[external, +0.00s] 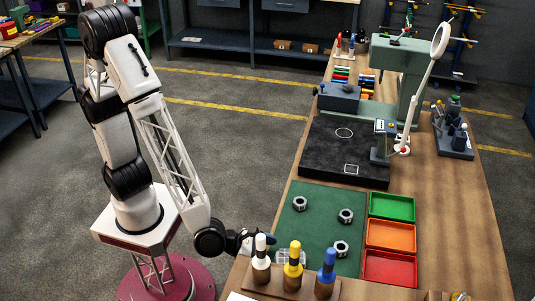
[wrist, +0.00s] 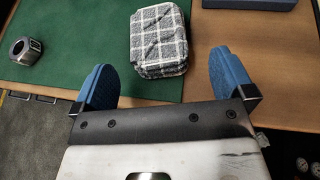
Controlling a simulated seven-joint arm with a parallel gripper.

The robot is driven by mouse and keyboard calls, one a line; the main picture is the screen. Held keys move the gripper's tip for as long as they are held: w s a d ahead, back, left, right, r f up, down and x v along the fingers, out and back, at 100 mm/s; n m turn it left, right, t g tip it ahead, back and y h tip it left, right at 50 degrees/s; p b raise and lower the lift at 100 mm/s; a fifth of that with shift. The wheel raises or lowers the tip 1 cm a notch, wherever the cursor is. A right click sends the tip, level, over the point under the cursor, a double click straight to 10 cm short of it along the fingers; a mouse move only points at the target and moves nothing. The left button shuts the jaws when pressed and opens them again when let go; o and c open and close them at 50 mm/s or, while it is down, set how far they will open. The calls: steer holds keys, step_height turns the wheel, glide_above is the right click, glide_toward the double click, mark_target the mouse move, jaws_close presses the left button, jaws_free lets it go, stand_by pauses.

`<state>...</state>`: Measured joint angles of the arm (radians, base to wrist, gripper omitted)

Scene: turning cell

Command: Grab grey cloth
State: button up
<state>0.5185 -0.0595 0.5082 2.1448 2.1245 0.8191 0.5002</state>
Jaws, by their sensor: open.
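The grey cloth (wrist: 158,40) is a folded pad with a white check pattern. In the external view the cloth (external: 291,256) shows as a small pale patch at the mat's near edge, partly hidden by the bottles. My gripper (wrist: 160,52) is open, with its two blue fingers spread wide on either side of the cloth and nothing held. In the external view my gripper (external: 268,241) hangs low beside the bottles, left of the cloth.
A rack (external: 290,287) with white, yellow and blue bottles stands close to my gripper. Several metal nuts sit on the mat; one nut (wrist: 25,50) shows in the wrist view. Green (external: 392,207), orange (external: 391,236) and red (external: 390,267) trays lie right of the mat.

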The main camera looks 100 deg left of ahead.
mark_target(285, 257)
steer(key=shift+x, duration=2.35)
steer(key=shift+r, duration=0.1)
steer(key=c, duration=1)
steer(key=shift+r, duration=0.2)
steer(key=shift+r, duration=1.45)
steer(key=shift+s+a+r, duration=0.15)
steer(key=shift+s+r, duration=0.05)
steer(key=s+a, duration=0.2)
steer(key=s, duration=0.5)
steer(key=s+a+r, duration=0.1)
steer(key=s+a, duration=0.1)
steer(key=s, duration=0.5)
steer(key=shift+s+a+r, duration=0.2)
steer(key=shift+s+a, duration=0.15)
